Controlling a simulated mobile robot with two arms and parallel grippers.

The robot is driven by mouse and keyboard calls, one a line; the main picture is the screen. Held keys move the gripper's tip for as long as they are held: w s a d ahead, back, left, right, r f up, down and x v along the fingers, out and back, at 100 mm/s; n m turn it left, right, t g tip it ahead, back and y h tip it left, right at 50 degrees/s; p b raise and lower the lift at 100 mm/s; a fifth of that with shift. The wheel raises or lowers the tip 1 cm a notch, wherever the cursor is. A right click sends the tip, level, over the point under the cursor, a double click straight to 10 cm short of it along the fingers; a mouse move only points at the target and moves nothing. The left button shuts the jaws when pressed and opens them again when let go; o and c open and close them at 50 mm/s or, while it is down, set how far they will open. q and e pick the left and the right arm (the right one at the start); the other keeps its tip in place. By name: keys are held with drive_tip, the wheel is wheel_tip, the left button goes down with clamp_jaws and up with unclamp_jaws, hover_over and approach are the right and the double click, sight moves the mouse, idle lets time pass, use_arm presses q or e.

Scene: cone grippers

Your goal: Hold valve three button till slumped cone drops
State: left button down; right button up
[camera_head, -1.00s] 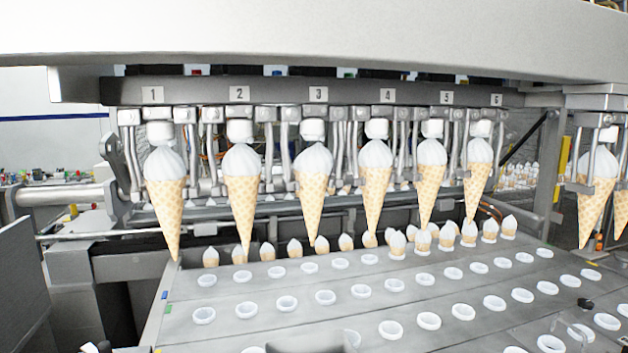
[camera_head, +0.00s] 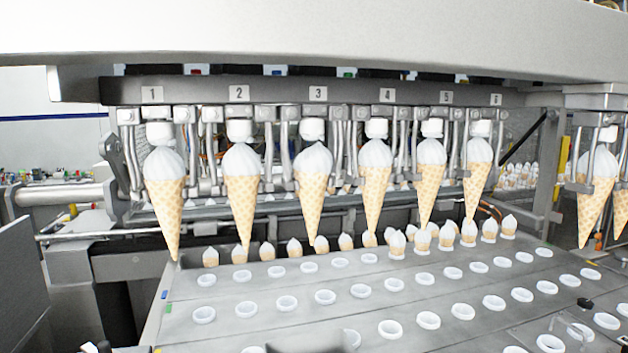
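The cone under label 3 (camera_head: 312,205) hangs tip down below the white nozzle of valve three (camera_head: 312,131), with white cream on top between metal rods. The number 3 plate (camera_head: 318,94) is on the rail above it. Similar cones hang beside it, such as the cone under label 1 (camera_head: 166,215) and the cone under label 4 (camera_head: 376,200). I cannot tell which cone is slumped. No valve button can be made out. Neither of my grippers can be made out in the view.
Below the cones is a grey slatted conveyor (camera_head: 240,315) with rows of white ring holders. Small cream-topped cones stand along its far edge. A grey panel (camera_head: 22,280) stands at the left edge. More large cones (camera_head: 597,195) hang at the right. A wide pale beam (camera_head: 300,35) crosses the top.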

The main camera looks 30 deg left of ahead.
drive_tip(key=shift+c, duration=0.4)
idle(0.6)
drive_tip(key=shift+d, duration=0.1)
clamp_jaws()
idle(1.4)
